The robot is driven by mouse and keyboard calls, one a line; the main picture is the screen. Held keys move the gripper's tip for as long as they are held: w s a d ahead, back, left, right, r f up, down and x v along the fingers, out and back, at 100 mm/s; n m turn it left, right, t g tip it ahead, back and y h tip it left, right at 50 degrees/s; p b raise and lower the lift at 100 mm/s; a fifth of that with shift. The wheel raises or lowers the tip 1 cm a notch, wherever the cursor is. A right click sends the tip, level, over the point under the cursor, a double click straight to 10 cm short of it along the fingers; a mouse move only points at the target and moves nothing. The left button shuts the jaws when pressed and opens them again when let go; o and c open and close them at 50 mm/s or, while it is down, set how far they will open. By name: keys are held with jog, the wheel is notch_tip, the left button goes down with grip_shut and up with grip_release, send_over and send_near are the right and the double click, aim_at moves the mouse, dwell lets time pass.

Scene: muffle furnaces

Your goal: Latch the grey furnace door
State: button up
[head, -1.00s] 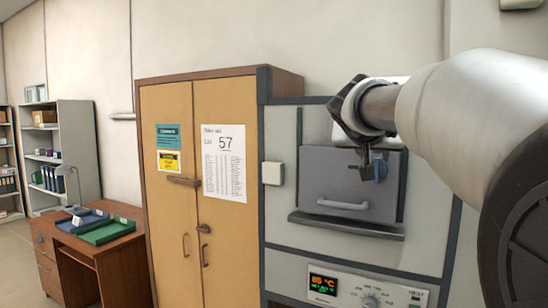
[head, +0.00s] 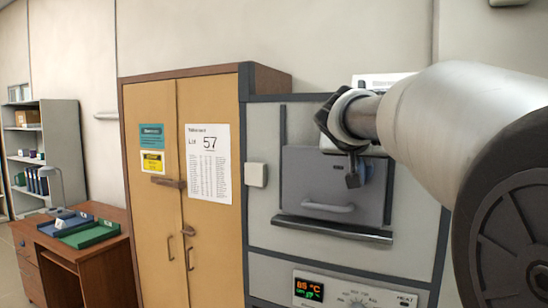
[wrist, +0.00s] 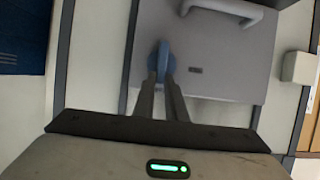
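The grey furnace door (head: 305,180), flat with a light bar handle (head: 328,207), looks closed in its frame in the head view. It also shows in the wrist view (wrist: 225,60), with the handle (wrist: 222,8) at the top. A small blue latch (wrist: 162,55) sits by the door's upper right in the head view. My gripper (wrist: 162,78) reaches it from above the door. Its two narrow fingers lie close together, one on each side of the latch, and look shut on it. The fingertips are partly hidden by the latch. My arm covers the area right of the door.
A ledge (head: 332,229) juts out below the door. The control panel (head: 350,292) is under it. A light switch box (head: 256,175) is left of the door. A tan cabinet (head: 165,240) stands left of the furnace. A desk (head: 72,255) with trays is further left.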

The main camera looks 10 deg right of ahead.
grip_shut()
jog(key=shift+a+f+b, duration=0.1)
jog(key=shift+f+b, duration=0.05)
jog(key=shift+b, duration=0.15)
jog(key=shift+w+a+f+n+g+h+b, duration=0.3)
jog(key=shift+a+f+n+h+b, duration=0.2)
jog(key=shift+n+h+b, duration=1.15)
jog(key=shift+w+a+f+n+g+h+b, duration=0.15)
jog(key=shift+w+a+f+n+h+b, duration=0.5)
jog(key=shift+n+b, duration=1.7)
jog(key=shift+w+a+f+n+g+h+b, duration=0.1)
jog(key=shift+a+f+n+g+h+b, duration=0.3)
jog(key=shift+n+h+b, duration=1.65)
jog(key=shift+d+f+n+y+p, duration=0.15)
jog(key=shift+n+y+p, duration=0.4)
jog(key=shift+n+p, duration=0.2)
